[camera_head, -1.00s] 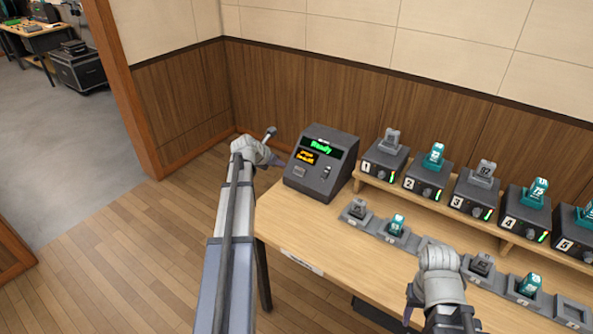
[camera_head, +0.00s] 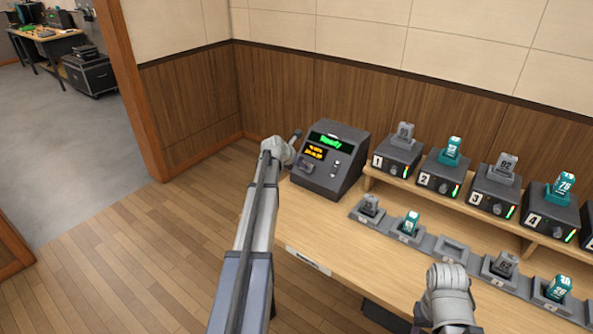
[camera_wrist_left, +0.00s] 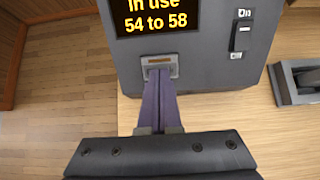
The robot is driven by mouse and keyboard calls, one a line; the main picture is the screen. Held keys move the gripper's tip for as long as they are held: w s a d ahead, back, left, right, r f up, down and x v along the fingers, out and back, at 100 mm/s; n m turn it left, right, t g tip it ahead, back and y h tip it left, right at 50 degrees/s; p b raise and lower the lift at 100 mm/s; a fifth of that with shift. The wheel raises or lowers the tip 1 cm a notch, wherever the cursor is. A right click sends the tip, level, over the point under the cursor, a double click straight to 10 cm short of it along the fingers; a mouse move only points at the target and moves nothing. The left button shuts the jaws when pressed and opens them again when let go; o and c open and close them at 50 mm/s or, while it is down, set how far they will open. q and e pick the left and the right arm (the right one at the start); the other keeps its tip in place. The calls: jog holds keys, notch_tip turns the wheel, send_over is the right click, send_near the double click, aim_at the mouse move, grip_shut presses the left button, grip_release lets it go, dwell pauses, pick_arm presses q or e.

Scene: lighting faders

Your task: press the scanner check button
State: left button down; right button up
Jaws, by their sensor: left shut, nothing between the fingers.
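The scanner (camera_head: 345,180) is a dark grey box at the table's left end, with a green "Ready" display (camera_head: 325,140) and an amber readout below it. In the left wrist view the readout (camera_wrist_left: 155,20) says "In use 54 to 58". Below it is a small grey plate with a tan bar (camera_wrist_left: 160,62), seemingly the check button. My left gripper (camera_head: 297,134) is shut and empty beside the scanner's upper left. In the wrist view its fingertips (camera_wrist_left: 160,73) overlap the plate's lower part; I cannot tell whether they touch. My right gripper (camera_head: 448,278) is over the table's front; its fingers are hidden.
A rocker switch marked "On" (camera_wrist_left: 242,32) is right of the plate. Numbered dark units (camera_head: 396,160) holding packs stand on a raised shelf. A row of grey trays (camera_head: 452,248), some with packs, lies before them. The floor left of the table is clear.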

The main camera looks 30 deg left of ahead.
pick_arm(q)
jog(key=shift+w+f, duration=0.3)
jog(key=shift+f, duration=0.05)
jog(key=shift+r, duration=0.1)
